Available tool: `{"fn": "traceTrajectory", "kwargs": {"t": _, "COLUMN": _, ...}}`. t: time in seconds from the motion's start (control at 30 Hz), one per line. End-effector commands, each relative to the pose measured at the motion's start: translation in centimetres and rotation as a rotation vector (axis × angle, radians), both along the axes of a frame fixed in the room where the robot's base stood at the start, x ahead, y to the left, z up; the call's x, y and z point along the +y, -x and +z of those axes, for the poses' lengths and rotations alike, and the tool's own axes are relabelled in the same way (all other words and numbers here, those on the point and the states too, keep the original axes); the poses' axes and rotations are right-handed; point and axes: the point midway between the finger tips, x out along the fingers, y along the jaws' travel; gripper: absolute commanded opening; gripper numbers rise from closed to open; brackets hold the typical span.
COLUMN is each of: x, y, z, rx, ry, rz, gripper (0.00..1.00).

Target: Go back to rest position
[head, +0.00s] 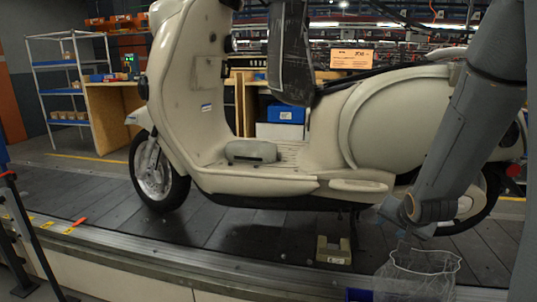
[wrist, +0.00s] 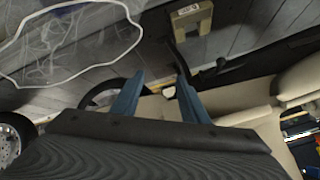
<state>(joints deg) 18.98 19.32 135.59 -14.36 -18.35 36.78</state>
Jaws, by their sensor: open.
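My gripper (wrist: 158,96) is open in the wrist view, with its two blue fingers apart and nothing between them. In the head view my grey arm comes down from the upper right, and its end hangs in front of the cream scooter (head: 398,115), above the wire basket. The fingers are small and hard to make out there. In the wrist view the scooter's cream body (wrist: 258,112) lies beyond the fingers and to the right.
A shelf rack (head: 68,85) stands back left. The conveyor's left part is clear.

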Motion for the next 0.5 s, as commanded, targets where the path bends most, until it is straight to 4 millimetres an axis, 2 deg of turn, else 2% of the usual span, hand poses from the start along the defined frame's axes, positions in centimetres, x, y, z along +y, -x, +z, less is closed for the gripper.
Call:
{"fn": "traceTrajectory", "kwargs": {"t": 0.03, "x": 2.9, "y": 1.6, "z": 0.5, "rx": 0.070, "ry": 0.038, "rz": 0.077, "gripper": 0.40}}
{"fn": "traceTrajectory", "kwargs": {"t": 0.1, "x": 6.0, "y": 4.3, "z": 0.5, "rx": 0.173, "ry": 0.083, "rz": 0.178, "gripper": 0.40}}
{"fn": "traceTrajectory", "kwargs": {"t": 0.2, "x": 9.4, "y": 7.9, "z": 0.6, "rx": 0.290, "ry": 0.126, "rz": 0.306, "gripper": 0.40}}
{"fn": "traceTrajectory", "kwargs": {"t": 0.3, "x": 12.1, "y": 11.0, "z": 0.7, "rx": 0.380, "ry": 0.150, "rz": 0.419, "gripper": 0.40}}
{"fn": "traceTrajectory", "kwargs": {"t": 0.5, "x": 16.2, "y": 16.8, "z": 1.2, "rx": 0.518, "ry": 0.177, "rz": 0.622, "gripper": 0.40}}
